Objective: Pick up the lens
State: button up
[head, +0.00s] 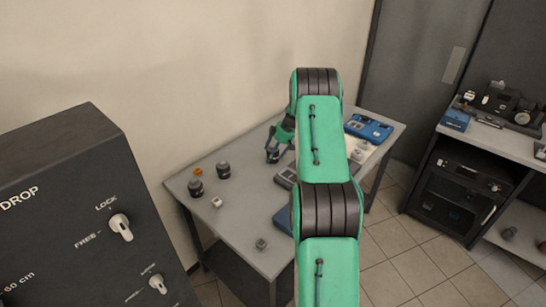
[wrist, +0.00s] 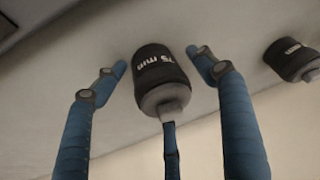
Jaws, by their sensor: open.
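In the head view my gripper (head: 273,152) is low over the back of the table. Which dark shape there is this lens I cannot tell.
A second dark cylinder (wrist: 292,60) is at the right of the wrist view. The grey table (head: 238,235) holds dark cylinders (head: 195,187) (head: 223,170), an orange piece (head: 198,171), small blocks (head: 216,202) and a blue device (head: 368,128). The wall is close behind.

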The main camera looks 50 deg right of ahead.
dwell(0.3)
jog(key=shift+r, duration=0.1)
jog(key=c, duration=1.6)
jog(key=shift+c, duration=0.2)
jog(key=shift+r, duration=0.1)
jog(key=shift+r+p, duration=0.65)
jog(key=shift+r, duration=4.25)
